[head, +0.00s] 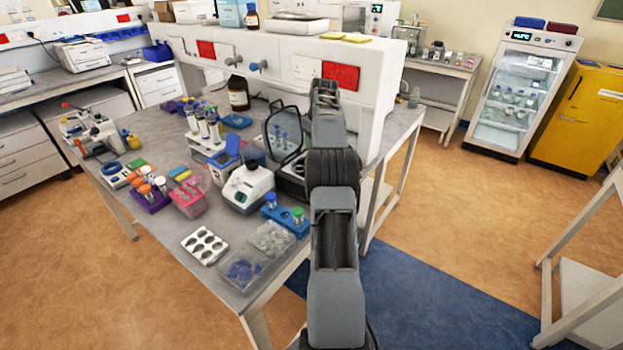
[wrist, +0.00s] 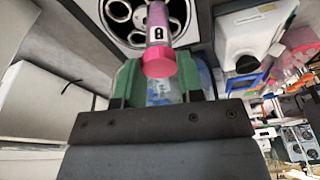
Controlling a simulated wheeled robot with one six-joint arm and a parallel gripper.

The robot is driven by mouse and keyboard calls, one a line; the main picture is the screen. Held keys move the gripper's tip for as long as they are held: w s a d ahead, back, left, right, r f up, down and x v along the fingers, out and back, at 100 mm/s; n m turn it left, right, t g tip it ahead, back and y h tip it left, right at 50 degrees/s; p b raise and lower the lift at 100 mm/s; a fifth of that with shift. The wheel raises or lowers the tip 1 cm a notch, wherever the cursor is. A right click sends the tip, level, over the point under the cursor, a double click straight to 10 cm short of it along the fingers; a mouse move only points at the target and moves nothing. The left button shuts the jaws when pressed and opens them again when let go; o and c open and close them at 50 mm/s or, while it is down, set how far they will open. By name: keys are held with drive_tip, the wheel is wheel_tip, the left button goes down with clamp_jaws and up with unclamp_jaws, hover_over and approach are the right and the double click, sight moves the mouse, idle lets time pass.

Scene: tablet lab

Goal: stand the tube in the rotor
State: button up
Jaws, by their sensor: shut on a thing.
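In the wrist view, a tube (wrist: 157,28) with a pink cap (wrist: 160,62), a purple-pink body and a black-and-white label sits between the green fingers of my gripper (wrist: 159,66). My gripper is shut on it, with the cap towards the camera. Beyond the tube lies the rotor (wrist: 118,10), a light ring with several dark round holes. In the head view my arm hides the gripper and the tube.
A dark-framed lid (head: 270,133) stands up on the bench beside my arm.

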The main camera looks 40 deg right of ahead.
drive_tip(key=shift+f, duration=0.85)
drive_tip(key=shift+f+b, duration=0.45)
drive_tip(key=shift+f, duration=0.25)
drive_tip(key=shift+f+b, duration=0.3)
drive_tip(key=shift+f, duration=0.3)
drive_tip(key=shift+f, duration=0.45)
idle(0.3)
drive_tip(key=shift+f+b, duration=0.7)
drive_tip(key=shift+f, duration=0.35)
drive_tip(key=shift+f+b, duration=0.75)
drive_tip(key=shift+f, duration=0.3)
